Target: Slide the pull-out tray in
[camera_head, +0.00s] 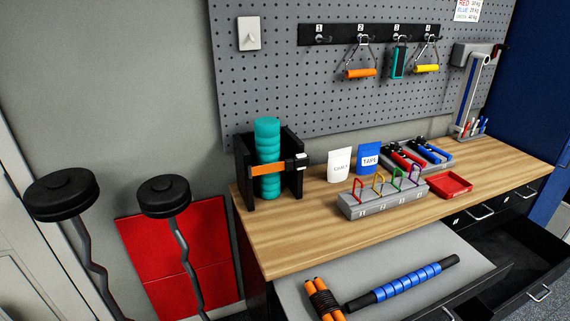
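The pull-out tray (412,260) is a flat light-grey board below the wooden bench top. It sticks out from under the bench's front edge. A blue ribbed massage roller (408,283) with black ends lies across it. A pair of orange handles with a black cord wrapped around them (325,299) lies to the left of the roller. The tray's near part is cut off by the bottom of the picture. Neither of my grippers shows in this view.
An open, dark drawer (541,294) stands out at the right. The wooden bench top (290,235) carries a grey rack of coloured clips (383,201), a red dish (449,184) and a teal roll in a black holder (268,160). Two bent bars with black weights (163,196) stand at the left.

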